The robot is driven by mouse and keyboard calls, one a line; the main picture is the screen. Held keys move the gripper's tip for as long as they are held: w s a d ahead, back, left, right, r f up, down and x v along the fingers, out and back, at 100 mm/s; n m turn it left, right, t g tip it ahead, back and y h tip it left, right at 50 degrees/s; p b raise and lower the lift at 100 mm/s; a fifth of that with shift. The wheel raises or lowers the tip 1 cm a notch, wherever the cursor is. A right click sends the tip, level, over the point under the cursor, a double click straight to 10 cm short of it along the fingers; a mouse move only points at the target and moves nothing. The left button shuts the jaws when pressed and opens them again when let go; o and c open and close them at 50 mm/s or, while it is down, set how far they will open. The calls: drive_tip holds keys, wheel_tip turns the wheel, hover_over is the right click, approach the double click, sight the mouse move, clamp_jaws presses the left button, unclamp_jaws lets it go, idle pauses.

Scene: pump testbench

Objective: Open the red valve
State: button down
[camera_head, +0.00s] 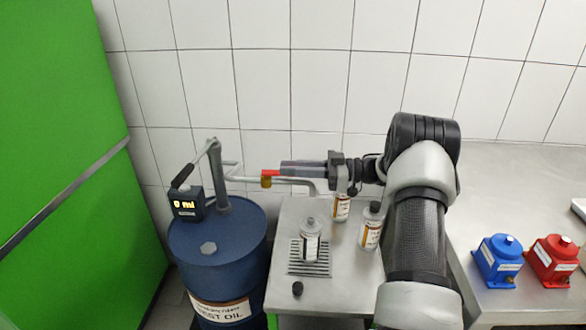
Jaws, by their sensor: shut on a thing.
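The red valve (270,173) shows as a small red handle above a brass-coloured body, on the grey pipe to the right of the blue oil drum (250,233). My gripper (284,168) reaches in from the right at the height of the handle. It is shut on the red handle, whose left end sticks out past the fingertips. The fingers hide the rest of the handle.
A bottle (310,246) stands on the grate of the metal table; two more (370,232) (342,207) stand under and beside my arm. A hand pump (214,165) and a "0 ml" display (186,204) top the drum. Blue (497,263) and red (551,264) pumps sit at right.

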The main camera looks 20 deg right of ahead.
drive_tip(key=shift+w+a+r, duration=0.1)
drive_tip(key=shift+a+r, duration=0.05)
drive_tip(key=shift+r, duration=0.1)
drive_tip(key=c, duration=1.9)
unclamp_jaws()
drive_tip(key=shift+o, duration=0.9)
drive_tip(key=shift+f, duration=0.15)
drive_tip(key=v, duration=1.7)
drive_tip(key=shift+d+p, duration=0.25)
drive_tip(key=shift+p, duration=0.1)
